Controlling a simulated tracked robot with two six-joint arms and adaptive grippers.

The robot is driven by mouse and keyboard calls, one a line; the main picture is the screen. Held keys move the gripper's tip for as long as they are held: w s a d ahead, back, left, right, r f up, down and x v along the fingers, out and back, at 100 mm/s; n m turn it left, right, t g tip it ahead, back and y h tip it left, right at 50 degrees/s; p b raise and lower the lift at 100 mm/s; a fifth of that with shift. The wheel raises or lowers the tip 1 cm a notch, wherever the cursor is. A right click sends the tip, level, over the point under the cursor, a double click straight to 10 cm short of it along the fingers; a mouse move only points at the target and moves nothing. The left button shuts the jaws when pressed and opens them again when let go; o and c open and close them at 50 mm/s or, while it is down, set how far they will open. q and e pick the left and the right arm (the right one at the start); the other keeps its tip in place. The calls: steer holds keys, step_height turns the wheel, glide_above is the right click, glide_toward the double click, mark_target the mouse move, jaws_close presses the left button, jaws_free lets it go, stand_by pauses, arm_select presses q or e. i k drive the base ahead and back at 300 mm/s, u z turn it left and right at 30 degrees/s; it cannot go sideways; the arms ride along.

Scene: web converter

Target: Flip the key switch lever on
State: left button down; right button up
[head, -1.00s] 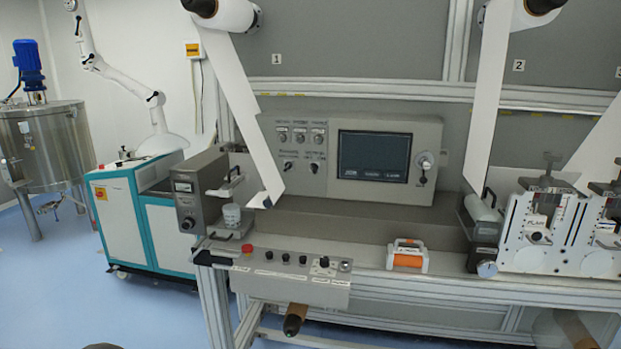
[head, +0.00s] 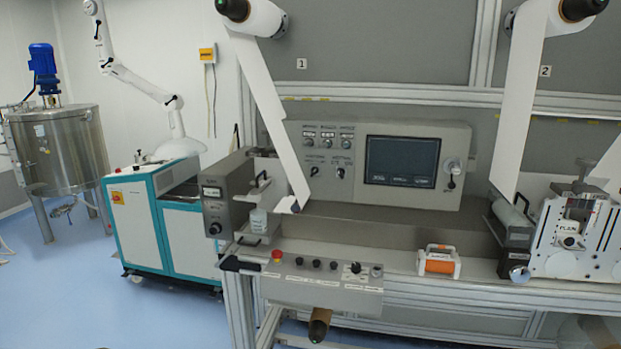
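A grey control panel (head: 300,175) with a dark screen (head: 401,160) stands at the back of the machine. A rotary switch with a silver plate and a dark lever (head: 452,172) sits right of the screen; the lever appears to hang down. Small dark selector switches (head: 341,172) sit left of the screen. A lower console (head: 325,290) carries a red button (head: 277,254), several dark knobs and a larger black selector (head: 355,268). Which of these is the key switch is too small to tell. Neither of my grippers is in view.
A white web (head: 268,110) hangs in front of the panel's left part. An orange and white box (head: 439,261) sits on the ledge. A teal and white cabinet (head: 160,220) and a steel tank (head: 62,150) stand left. Blue floor (head: 70,290) is clear at front left.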

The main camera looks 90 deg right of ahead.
mark_target(452, 185)
steer(key=u, duration=0.75)
steer(key=i, duration=0.15)
steer(key=z, duration=2.5)
steer(key=i, duration=0.2)
steer(key=z, duration=2.05)
steer(key=k, duration=0.65)
steer(key=z, duration=0.35)
steer(key=i, duration=1.7)
steer(key=u, duration=0.35)
